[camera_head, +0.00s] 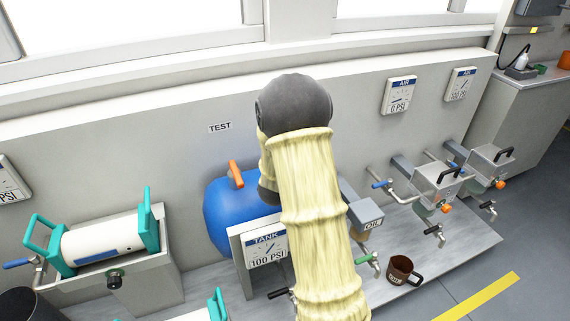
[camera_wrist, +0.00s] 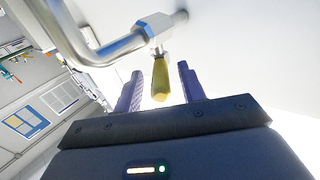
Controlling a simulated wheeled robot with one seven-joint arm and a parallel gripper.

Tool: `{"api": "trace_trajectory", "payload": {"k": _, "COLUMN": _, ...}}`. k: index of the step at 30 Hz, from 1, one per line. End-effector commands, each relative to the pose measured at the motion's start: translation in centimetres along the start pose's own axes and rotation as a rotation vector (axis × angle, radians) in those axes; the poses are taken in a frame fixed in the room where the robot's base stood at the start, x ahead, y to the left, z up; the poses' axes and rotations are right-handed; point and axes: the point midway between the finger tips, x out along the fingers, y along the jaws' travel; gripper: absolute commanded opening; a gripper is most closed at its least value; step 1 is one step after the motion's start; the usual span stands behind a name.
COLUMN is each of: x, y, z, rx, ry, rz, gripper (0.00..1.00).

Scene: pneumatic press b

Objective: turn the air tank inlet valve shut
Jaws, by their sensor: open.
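In the wrist view, a valve with a yellow lever handle (camera_wrist: 160,80) and a metal body (camera_wrist: 154,27) sits on a bent silver pipe (camera_wrist: 95,48). My gripper (camera_wrist: 160,68) is open, with one purple finger on each side of the handle as seen here. Gaps show between the handle and both fingers. The frames do not label this valve. In the head view, the blue air tank (camera_head: 224,222) has an orange handle (camera_head: 235,173) on top and a "TANK" gauge reading 100 PSI (camera_head: 267,250) in front. My arm hides my gripper and the yellow handle there.
An oil box (camera_head: 365,219) and a brown mug (camera_head: 402,271) are right of my arm. A teal-ended cylinder (camera_head: 103,243) lies left of the tank. Several valves and grey boxes with black handles (camera_head: 437,180) are farther right. The wall with the "TEST" label (camera_head: 220,127) stands behind.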

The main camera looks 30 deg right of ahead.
Motion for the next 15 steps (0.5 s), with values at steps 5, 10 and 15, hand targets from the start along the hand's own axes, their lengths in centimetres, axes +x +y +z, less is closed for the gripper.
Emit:
{"api": "trace_trajectory", "payload": {"k": 5, "x": -3.6, "y": -0.1, "z": -0.1, "rx": -0.002, "ry": -0.002, "rz": -0.004, "gripper": 0.4}}
{"api": "trace_trajectory", "payload": {"k": 10, "x": -7.0, "y": -0.1, "z": -0.1, "rx": -0.003, "ry": -0.002, "rz": -0.005, "gripper": 0.4}}
{"api": "trace_trajectory", "payload": {"k": 15, "x": -10.4, "y": -0.1, "z": -0.1, "rx": -0.002, "ry": -0.001, "rz": -0.005, "gripper": 0.4}}
